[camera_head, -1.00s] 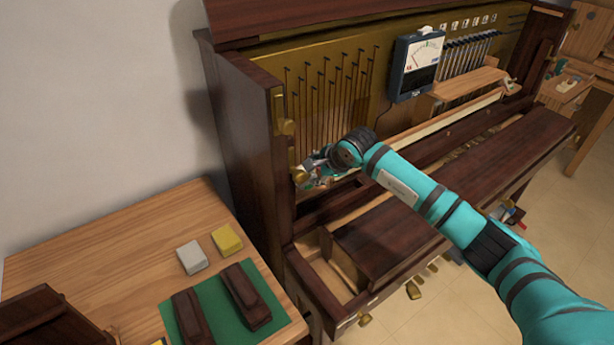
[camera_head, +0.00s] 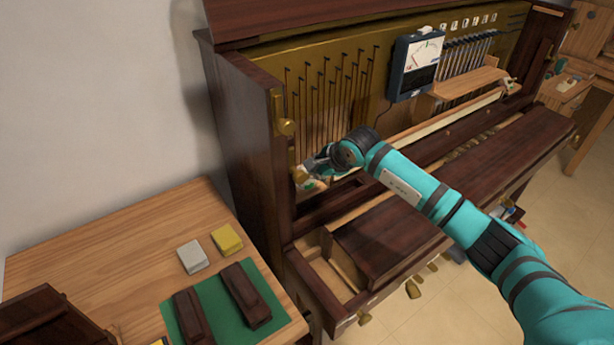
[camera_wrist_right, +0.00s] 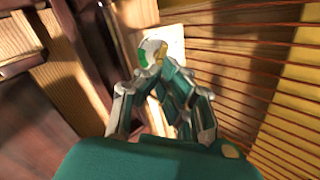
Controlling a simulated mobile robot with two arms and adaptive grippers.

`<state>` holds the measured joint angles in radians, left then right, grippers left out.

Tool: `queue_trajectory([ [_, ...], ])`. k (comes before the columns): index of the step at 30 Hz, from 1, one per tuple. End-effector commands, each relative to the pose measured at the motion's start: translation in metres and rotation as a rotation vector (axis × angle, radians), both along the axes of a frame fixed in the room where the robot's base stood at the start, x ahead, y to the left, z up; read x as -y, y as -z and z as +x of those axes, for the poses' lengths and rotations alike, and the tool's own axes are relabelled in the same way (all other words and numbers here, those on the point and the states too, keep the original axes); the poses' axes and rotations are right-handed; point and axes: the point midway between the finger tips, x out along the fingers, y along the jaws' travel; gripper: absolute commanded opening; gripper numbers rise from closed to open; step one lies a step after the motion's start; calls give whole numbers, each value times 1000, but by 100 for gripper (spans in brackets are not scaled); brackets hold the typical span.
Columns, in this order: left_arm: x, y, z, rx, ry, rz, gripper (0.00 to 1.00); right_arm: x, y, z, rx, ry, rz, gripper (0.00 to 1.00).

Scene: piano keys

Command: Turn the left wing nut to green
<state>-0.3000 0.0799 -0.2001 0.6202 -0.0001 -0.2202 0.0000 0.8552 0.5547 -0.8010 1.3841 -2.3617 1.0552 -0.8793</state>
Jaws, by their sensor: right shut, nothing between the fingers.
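A brass wing nut (camera_head: 299,174) sits on the inner face of the piano's left side post, partly covered by my right gripper (camera_head: 308,171). In the right wrist view a small round piece with green, white and orange areas (camera_wrist_right: 152,53) shows just beyond the fingertips. The wing nut's own setting cannot be read clearly. My right gripper (camera_wrist_right: 155,82) is shut with nothing held, its fingertips close to this piece; whether they touch it I cannot tell. My left gripper is out of view.
A brass fitting (camera_head: 285,126) stands above on the same post. Thin strings (camera_head: 325,100) and a meter (camera_head: 416,65) are to the right. A wooden table (camera_head: 130,240) with a green mat (camera_head: 215,308) and blocks stands at the left.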

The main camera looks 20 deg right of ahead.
Motion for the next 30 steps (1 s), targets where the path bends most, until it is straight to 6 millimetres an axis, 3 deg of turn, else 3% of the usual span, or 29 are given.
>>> queue_trajectory([
  [5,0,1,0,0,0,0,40,0,1,0,-5,19,16,0],
  [12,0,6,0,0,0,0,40,0,1,0,-58,199,158,0],
  [21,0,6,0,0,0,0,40,0,0,0,-63,220,173,0],
  [30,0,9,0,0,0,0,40,0,0,0,-120,419,330,0],
])
